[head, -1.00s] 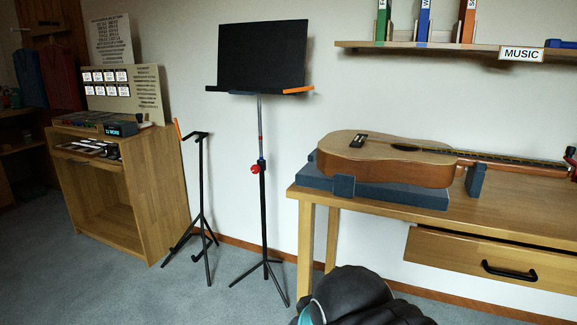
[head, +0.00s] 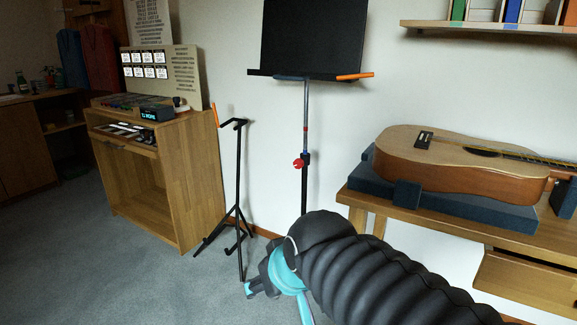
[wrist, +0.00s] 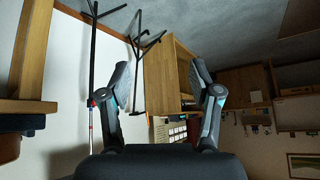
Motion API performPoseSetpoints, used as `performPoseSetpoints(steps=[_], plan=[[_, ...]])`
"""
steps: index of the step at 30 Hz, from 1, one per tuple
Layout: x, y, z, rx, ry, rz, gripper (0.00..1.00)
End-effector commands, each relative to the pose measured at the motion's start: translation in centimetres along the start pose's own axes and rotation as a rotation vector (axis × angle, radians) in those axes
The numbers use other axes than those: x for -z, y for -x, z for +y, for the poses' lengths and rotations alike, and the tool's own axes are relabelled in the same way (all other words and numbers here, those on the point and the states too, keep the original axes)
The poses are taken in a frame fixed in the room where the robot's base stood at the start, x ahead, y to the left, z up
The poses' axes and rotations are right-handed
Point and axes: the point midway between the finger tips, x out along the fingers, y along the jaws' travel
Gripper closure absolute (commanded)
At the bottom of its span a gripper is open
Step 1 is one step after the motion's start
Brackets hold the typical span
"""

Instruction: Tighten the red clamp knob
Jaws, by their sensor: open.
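The red clamp knob (head: 299,163) sits on the left side of the black music stand's pole (head: 305,185), about halfway up, in the head view. The stand's grey upper tube (head: 306,105) rises above it to a black desk (head: 313,40). In the wrist view the picture is upside down, and a small red patch, likely the knob (wrist: 90,102), shows just left of the left finger. My gripper (wrist: 161,72) is open with nothing between its fingers. It appears apart from the knob. I cannot tell whether the knob is tight.
A black guitar stand (head: 239,190) with an orange tip stands left of the music stand. A wooden cabinet (head: 205,175) is further left. A guitar (head: 450,160) lies on a padded rest on the workbench (head: 440,225) at right. Carpet in front of the cabinet is clear.

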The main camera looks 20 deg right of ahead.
Motion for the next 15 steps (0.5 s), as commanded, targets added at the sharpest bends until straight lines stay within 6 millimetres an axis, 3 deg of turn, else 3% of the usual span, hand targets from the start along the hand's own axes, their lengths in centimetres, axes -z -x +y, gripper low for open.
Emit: performPoseSetpoints(steps=[3, 9, 15], plan=[[6.7, -2.5, -0.3, 0.032, 0.010, 0.136, 0.37], [18.0, -6.2, 0.5, 0.021, 0.014, 0.383, 0.37], [27.4, -10.5, 3.1, -0.079, -0.008, 0.600, 0.37]])
